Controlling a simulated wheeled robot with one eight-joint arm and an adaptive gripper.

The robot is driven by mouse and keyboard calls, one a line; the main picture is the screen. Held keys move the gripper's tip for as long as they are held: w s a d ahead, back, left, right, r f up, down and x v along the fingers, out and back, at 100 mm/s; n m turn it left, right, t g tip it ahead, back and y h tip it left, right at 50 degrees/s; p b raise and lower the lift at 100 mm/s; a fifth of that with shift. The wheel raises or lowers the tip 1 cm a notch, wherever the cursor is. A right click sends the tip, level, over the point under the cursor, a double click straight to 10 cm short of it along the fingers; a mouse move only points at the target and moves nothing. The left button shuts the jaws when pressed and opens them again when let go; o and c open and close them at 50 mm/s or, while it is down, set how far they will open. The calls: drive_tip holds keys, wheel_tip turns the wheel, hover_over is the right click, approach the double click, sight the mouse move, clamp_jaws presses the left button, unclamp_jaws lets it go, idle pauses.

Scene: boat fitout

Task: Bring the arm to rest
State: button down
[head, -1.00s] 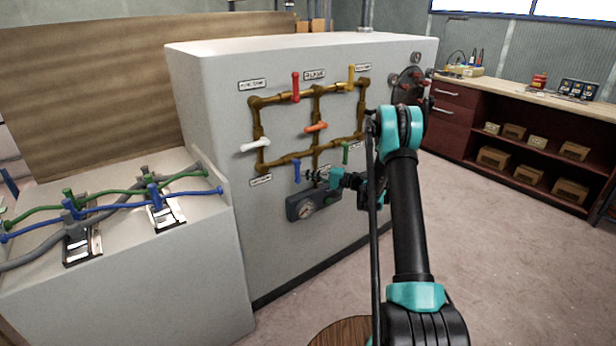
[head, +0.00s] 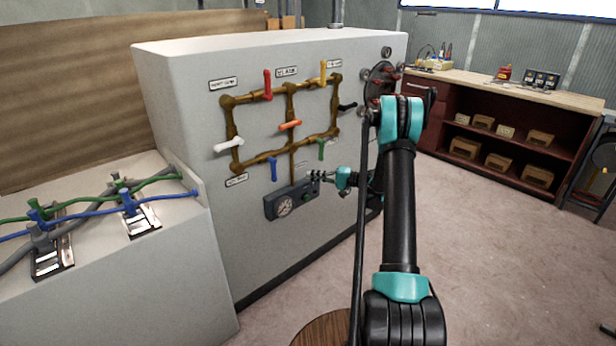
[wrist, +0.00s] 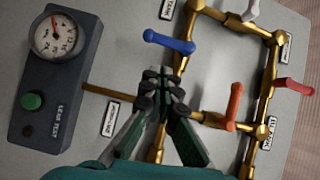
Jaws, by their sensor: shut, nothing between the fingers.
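My gripper (head: 316,176) is shut and empty, in front of the grey cabinet (head: 190,110), just right of the gauge box (head: 290,201). In the wrist view my gripper (wrist: 160,75) points at the panel, with its fingertips together close below the blue lever (wrist: 169,42) in the picture. I cannot tell whether they touch anything. My arm reaches forward from the lower right of the head view and is bent at the elbow.
Brass pipes (head: 230,130) carry several coloured levers, including red (head: 267,84), orange (head: 290,125) and white (head: 228,145). Hoses and cables lie on a low grey bench (head: 190,270) at left. A workbench (head: 520,90) stands at back right.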

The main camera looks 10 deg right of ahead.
drive_tip(key=s+a+r+g+h, duration=0.1)
drive_tip(key=s+r+h, duration=0.15)
drive_tip(key=s, duration=0.35)
drive_tip(key=s+a+r+n+h, duration=0.1)
drive_tip(key=s+h, duration=0.2)
drive_tip(key=s, duration=0.3)
drive_tip(key=s+a+r+g+h, duration=0.1)
drive_tip(key=s+a+r+h, duration=0.1)
drive_tip(key=s, duration=0.4)
drive_tip(key=s+d+f+n+h, duration=0.1)
drive_tip(key=s+d+h, duration=0.3)
drive_tip(key=s, duration=0.9)
drive_tip(key=s+d+f+n+h, duration=0.1)
drive_tip(key=s+d+f+h, duration=0.2)
drive_tip(key=s, duration=1)
drive_tip(key=d+h, duration=0.2)
drive_tip(key=d, duration=0.1)
drive_tip(key=shift+d+f, duration=0.2)
drive_tip(key=shift+d, duration=0.1)
drive_tip(key=shift+w, duration=0.1)
